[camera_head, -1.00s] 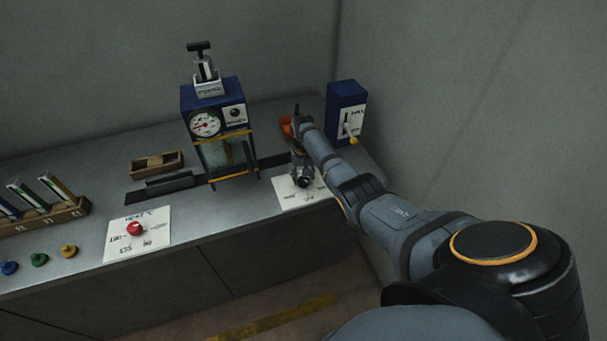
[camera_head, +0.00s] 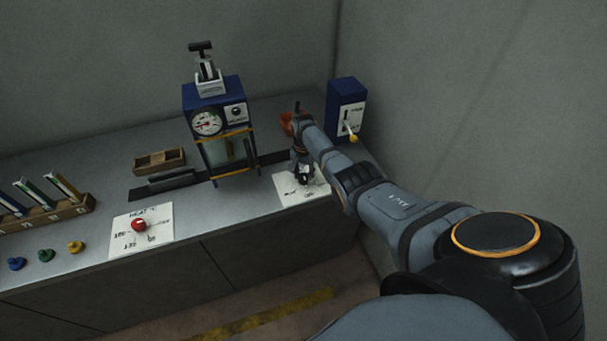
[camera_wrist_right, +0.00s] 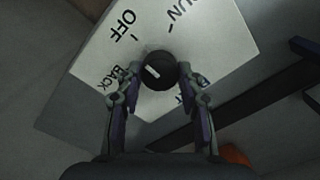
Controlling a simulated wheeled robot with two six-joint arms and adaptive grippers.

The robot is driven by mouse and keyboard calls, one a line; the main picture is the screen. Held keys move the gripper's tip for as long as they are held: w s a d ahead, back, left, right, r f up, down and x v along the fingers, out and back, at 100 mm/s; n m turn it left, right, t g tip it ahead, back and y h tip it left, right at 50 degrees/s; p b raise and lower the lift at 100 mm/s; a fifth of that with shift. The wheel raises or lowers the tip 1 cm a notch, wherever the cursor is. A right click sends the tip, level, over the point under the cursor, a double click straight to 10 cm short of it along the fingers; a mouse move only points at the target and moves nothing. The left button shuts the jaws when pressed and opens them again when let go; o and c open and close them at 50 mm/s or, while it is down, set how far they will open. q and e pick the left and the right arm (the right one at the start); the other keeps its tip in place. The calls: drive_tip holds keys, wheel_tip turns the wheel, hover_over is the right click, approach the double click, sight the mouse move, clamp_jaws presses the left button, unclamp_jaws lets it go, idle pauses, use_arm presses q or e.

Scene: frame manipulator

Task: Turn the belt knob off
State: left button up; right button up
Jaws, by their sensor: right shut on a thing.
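The belt knob (camera_wrist_right: 161,84) is black and round with a short white mark on top. It stands on a white plate (camera_wrist_right: 215,45) lettered BACK, OFF and RUN. The mark's outer end points left and slightly up in the right wrist view, between BACK and OFF as far as I can tell. My right gripper (camera_wrist_right: 158,73) is shut on the knob, one finger on each side. In the head view my right gripper (camera_head: 303,171) is over the plate (camera_head: 289,194) and hides the knob. My left gripper is not in view.
A blue press with a gauge (camera_head: 208,122) stands left of the plate. A blue box with a yellow-tipped lever (camera_head: 346,112) stands to the right, near my arm. A red heat knob (camera_head: 138,225) sits further left. An orange-red thing (camera_head: 286,122) is behind my gripper.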

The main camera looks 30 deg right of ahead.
sight(304, 176)
drive_tip(key=shift+w, duration=0.1)
drive_tip(key=o, duration=1.2)
wheel_tip(304, 176, up, 12)
